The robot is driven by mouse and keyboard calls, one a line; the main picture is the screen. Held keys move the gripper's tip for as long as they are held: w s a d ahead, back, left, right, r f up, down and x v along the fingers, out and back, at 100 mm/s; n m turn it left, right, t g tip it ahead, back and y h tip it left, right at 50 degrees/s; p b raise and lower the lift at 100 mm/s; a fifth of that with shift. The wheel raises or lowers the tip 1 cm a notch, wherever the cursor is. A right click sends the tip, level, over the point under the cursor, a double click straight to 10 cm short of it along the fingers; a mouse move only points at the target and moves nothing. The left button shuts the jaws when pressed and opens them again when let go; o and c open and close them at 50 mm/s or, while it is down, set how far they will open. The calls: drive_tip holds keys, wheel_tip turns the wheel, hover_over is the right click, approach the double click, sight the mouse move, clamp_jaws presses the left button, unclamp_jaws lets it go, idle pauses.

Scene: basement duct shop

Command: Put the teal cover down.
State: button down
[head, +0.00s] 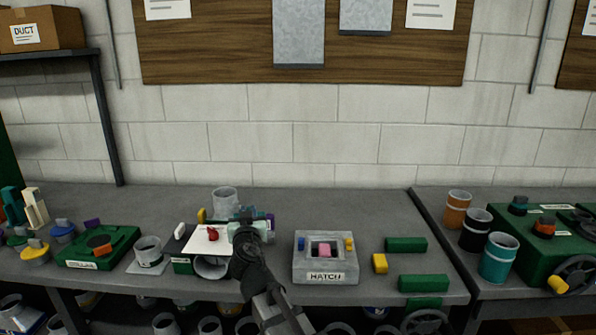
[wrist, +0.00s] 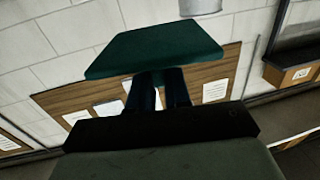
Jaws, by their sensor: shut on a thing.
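My gripper (wrist: 160,80) is shut on the teal cover (wrist: 155,47), a flat dark teal plate at the ends of the dark fingers in the wrist view. In the head view my gripper (head: 246,221) is left of the middle, over the back part of the bench. Only a small part of the teal cover (head: 242,212) shows there, beyond the hand. The grey box labelled HATCH (head: 309,275) stands to the right of my gripper. Its square opening is uncovered, and a pink block (head: 324,250) shows inside. I cannot tell how high the cover is above the bench.
Yellow (head: 300,244) and blue (head: 349,244) pieces sit at the hatch's sides. Green blocks (head: 405,244) and a yellow block (head: 380,263) lie to the right. A white sheet (head: 208,240), a grey cup (head: 225,199) and a green box (head: 105,246) are left. Bare bench (head: 350,209) lies behind the hatch.

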sight(235, 216)
drive_tip(key=a+n+y, duration=0.1)
drive_tip(key=s+a+n+g+y, duration=0.1)
drive_tip(key=a, duration=0.1)
drive_tip(key=a+y, duration=0.1)
drive_tip(key=y, duration=0.1)
drive_tip(key=shift+s+a+f+n, duration=0.15)
drive_tip(key=shift+s+f+n, duration=0.1)
drive_tip(key=shift+n, duration=0.15)
drive_tip(key=shift+w+d+r, duration=0.1)
drive_tip(key=shift+w+d, duration=0.15)
drive_tip(key=shift+d, duration=0.2)
drive_tip(key=w+d+f+m+h, duration=0.1)
drive_tip(key=w+d+m+h, duration=0.1)
drive_tip(key=d, duration=1.6)
drive_tip(key=w+d+m+t+h, duration=0.1)
drive_tip(key=w+d+h, duration=0.4)
drive_tip(key=d, duration=1.4)
drive_tip(key=shift+w+f+m, duration=0.4)
drive_tip(key=shift+w+m, duration=0.5)
drive_tip(key=shift+w, duration=0.25)
